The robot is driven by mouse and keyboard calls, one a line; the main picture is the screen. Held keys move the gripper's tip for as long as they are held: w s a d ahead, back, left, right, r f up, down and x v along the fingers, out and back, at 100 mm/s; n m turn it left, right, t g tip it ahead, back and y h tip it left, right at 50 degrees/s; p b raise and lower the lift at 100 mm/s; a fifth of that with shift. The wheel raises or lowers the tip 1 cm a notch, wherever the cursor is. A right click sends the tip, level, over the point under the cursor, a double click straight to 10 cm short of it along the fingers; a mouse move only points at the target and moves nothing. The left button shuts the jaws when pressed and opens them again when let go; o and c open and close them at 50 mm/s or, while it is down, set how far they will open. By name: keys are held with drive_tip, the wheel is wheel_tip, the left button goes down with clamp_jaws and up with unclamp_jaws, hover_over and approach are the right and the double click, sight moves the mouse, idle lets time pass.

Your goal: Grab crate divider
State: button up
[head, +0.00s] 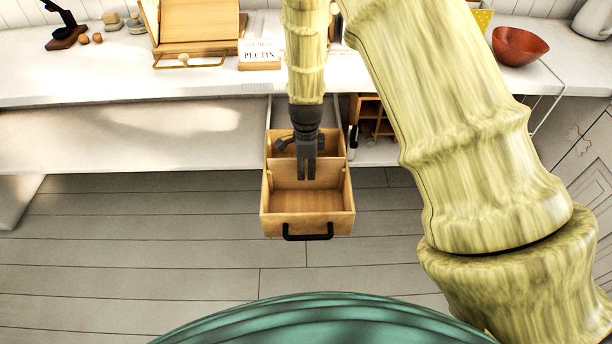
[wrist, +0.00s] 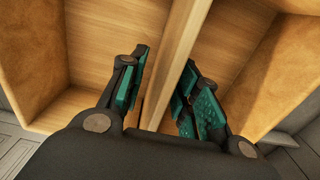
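A wooden crate (head: 265,208) with a black handle on its front juts out below the counter. An upright wooden crate divider (head: 280,177) crosses it and splits it into a back and a front compartment. My gripper (head: 306,172) points down into the crate at the divider, near its middle. In the wrist view the divider (wrist: 178,55) runs between the two teal-padded fingers. The fingers are apart, with a gap showing on the left side of the divider. The right finger is close to it; I cannot tell whether it touches.
A white counter (head: 110,80) is above and behind the crate, with a lower white shelf (head: 130,137) to the left. A wooden compartment box (head: 371,112) stands right of the crate. A red bowl (head: 519,46) sits at the right. The floor in front is clear.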

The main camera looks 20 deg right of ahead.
drive_tip(key=shift+f, duration=0.35)
clamp_jaws()
